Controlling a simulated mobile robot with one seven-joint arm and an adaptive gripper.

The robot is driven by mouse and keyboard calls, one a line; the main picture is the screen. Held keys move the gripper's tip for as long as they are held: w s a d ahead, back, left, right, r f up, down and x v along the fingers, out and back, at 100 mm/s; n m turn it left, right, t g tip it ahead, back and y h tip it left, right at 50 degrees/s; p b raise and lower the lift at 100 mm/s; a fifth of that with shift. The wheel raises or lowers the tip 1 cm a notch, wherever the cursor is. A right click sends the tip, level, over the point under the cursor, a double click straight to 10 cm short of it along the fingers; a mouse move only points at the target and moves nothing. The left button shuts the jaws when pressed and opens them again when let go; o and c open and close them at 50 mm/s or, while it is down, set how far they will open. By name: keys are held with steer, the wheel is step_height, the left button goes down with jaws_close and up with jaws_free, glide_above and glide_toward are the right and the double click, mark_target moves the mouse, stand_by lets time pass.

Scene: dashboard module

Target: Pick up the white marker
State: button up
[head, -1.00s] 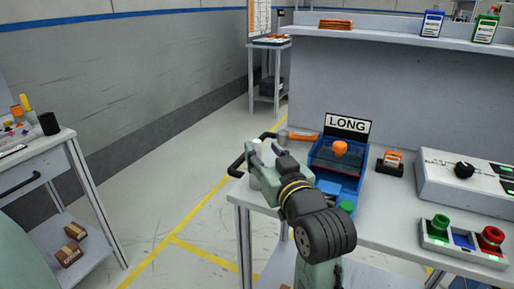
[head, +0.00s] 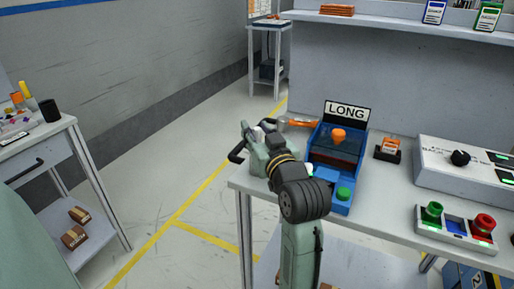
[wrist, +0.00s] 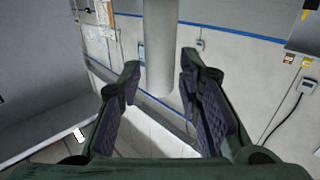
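I cannot make out the white marker for sure. My gripper (head: 251,141) is at the far left corner of the workbench in the head view, with a small white shape (head: 258,134) among its fingers. In the wrist view my gripper (wrist: 158,72) has its two fingers spread apart. A pale upright cylinder (wrist: 159,45) shows between and beyond them; I cannot tell whether it is near or a background column. No finger visibly touches it. My arm hides part of the bench corner.
On the workbench (head: 387,217) stand a blue box with a LONG sign (head: 346,112), a small orange-topped item (head: 389,148), a control box (head: 460,167) and a button panel (head: 455,228). A cart (head: 25,150) at left holds a dark cup (head: 49,110). Floor between is clear.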

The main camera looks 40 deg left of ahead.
jaws_close()
steer(key=shift+r, duration=0.1)
